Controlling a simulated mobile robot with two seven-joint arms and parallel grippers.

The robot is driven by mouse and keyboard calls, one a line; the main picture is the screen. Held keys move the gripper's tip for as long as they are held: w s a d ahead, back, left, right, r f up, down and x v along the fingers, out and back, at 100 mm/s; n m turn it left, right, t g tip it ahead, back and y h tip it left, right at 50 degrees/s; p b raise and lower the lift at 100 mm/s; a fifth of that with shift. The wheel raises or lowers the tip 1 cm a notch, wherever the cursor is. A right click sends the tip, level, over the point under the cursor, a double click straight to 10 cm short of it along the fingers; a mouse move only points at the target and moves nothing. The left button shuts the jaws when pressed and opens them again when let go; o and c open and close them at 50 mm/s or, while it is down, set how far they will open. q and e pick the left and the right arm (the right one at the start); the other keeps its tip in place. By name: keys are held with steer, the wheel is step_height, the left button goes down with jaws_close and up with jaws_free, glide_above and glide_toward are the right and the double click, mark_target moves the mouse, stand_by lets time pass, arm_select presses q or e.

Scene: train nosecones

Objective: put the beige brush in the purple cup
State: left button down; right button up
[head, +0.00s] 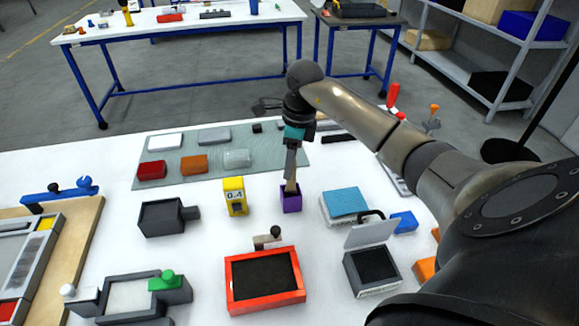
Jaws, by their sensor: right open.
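The purple cup (290,202) stands upright on the white table near the middle of the head view. A beige piece, which looks like the beige brush (290,186), stands in the cup's mouth and points up. My right gripper (291,176) is directly above the cup, pointing down, with its jaws open around or beside the top of the brush. The fingers overlap the brush in this view, so I cannot tell whether they touch it. My left gripper is not in view.
A yellow block marked 0.4 (235,197) stands just left of the cup. A blue-topped white box (345,205) is to its right. A red-framed tray (265,281) is in front. Behind, a grey-green mat (215,176) holds several blocks.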

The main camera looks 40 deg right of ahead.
steer(key=r, duration=0.6)
steer(key=s+r, duration=0.1)
steer(key=r, duration=0.3)
steer(key=shift+d, duration=0.4)
